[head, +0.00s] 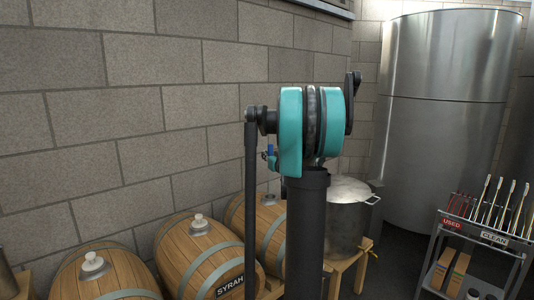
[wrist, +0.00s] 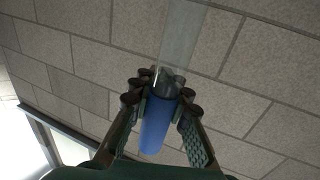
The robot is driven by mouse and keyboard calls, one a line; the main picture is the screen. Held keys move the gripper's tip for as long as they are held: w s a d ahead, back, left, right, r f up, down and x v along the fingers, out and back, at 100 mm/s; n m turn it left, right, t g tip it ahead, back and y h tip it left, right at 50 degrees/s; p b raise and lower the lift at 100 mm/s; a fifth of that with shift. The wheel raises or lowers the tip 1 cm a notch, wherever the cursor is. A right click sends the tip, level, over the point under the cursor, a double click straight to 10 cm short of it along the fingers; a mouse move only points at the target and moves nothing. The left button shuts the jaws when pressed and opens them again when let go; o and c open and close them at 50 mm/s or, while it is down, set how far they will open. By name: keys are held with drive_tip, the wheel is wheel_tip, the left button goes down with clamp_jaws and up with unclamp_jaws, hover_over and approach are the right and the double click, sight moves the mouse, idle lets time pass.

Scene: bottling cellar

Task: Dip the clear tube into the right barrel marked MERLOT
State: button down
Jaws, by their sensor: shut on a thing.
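In the wrist view my gripper (wrist: 163,88) is shut on the blue grip (wrist: 157,128) of the clear tube (wrist: 184,35). The tube runs on past the fingertips to the top edge, against the block wall. In the head view a small bit of blue (head: 270,152) shows beside my arm, likely the same grip; the gripper and tube are mostly hidden there. Several wooden barrels stand along the wall: one at left (head: 75,284), one marked SYRAH (head: 190,252), and one behind my arm (head: 265,232). No MERLOT label is readable; my arm hides part of the rear barrel.
A steel pot (head: 343,232) with a tap stands on a wooden stand (head: 350,270), right of my arm. A large steel tank (head: 440,120) fills the back right. A rack marked USED and CLEAN (head: 465,232) holds several upright rods. The block wall (head: 150,110) is close behind the barrels.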

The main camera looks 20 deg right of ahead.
drive_tip(key=shift+f, duration=0.25)
wheel_tip(320, 180, down, 7)
drive_tip(key=shift+f, duration=0.2)
idle(1.5)
idle(3.2)
